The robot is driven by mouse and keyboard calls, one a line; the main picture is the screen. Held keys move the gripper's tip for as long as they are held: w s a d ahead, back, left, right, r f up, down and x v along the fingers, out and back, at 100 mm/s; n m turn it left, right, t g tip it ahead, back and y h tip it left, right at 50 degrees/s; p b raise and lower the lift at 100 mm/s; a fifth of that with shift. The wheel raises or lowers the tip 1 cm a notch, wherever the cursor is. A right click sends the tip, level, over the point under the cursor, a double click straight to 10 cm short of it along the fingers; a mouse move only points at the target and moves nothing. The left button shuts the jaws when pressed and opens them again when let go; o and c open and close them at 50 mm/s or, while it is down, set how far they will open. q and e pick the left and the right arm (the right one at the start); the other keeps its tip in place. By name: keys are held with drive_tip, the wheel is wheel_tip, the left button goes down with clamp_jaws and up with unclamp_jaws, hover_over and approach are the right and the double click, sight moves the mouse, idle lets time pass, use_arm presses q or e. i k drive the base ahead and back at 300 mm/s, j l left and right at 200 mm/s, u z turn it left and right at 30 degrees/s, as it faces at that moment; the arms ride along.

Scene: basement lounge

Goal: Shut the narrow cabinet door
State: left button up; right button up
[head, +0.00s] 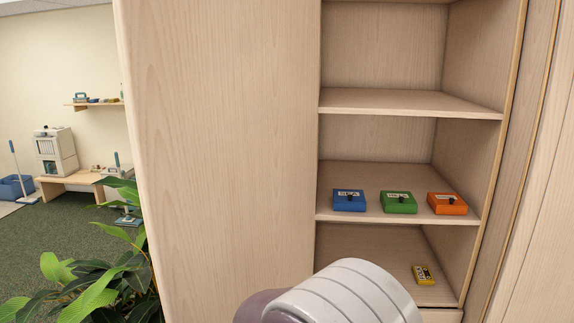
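The light wood cabinet stands open in front of me, with its shelves (400,101) showing at the right of centre. A tall plain wood panel (220,150) fills the view left of the shelves; I cannot tell whether it is a door or a fixed part. Another wood panel (545,240) runs along the right edge, cut off by the frame; it may be the narrow door standing open, but no handle or hinge shows. A white and grey rounded part of my arm is at the bottom centre. Neither gripper is in view.
Blue (349,201), green (398,203) and orange (447,204) boxes sit on a shelf. A small yellow item (423,275) lies below. A leafy plant (105,270) stands left of the cabinet. A low bench (72,181) is farther back; dark green carpet (50,235) lies before it.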

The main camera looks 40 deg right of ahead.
sight(221, 97)
drive_tip(key=i+j+z, duration=0.1)
drive_tip(key=i+z, duration=0.15)
drive_tip(key=z, duration=0.2)
drive_tip(key=i+j+z, duration=0.15)
drive_tip(key=z, duration=0.25)
drive_tip(key=i+j+z, duration=0.2)
drive_tip(key=z, duration=0.25)
drive_tip(key=i+j+z, duration=0.15)
drive_tip(key=j+z, duration=0.25)
drive_tip(key=i+j+z, duration=0.15)
drive_tip(key=z, duration=0.3)
drive_tip(key=j+z, duration=0.4)
drive_tip(key=k, duration=0.35)
drive_tip(key=k+j, duration=0.15)
drive_tip(key=j, duration=0.15)
drive_tip(key=k+j+u, duration=0.1)
drive_tip(key=j, duration=0.2)
drive_tip(key=k+j, duration=0.15)
drive_tip(key=j, duration=0.15)
drive_tip(key=k+j+u, duration=0.15)
drive_tip(key=j, duration=0.15)
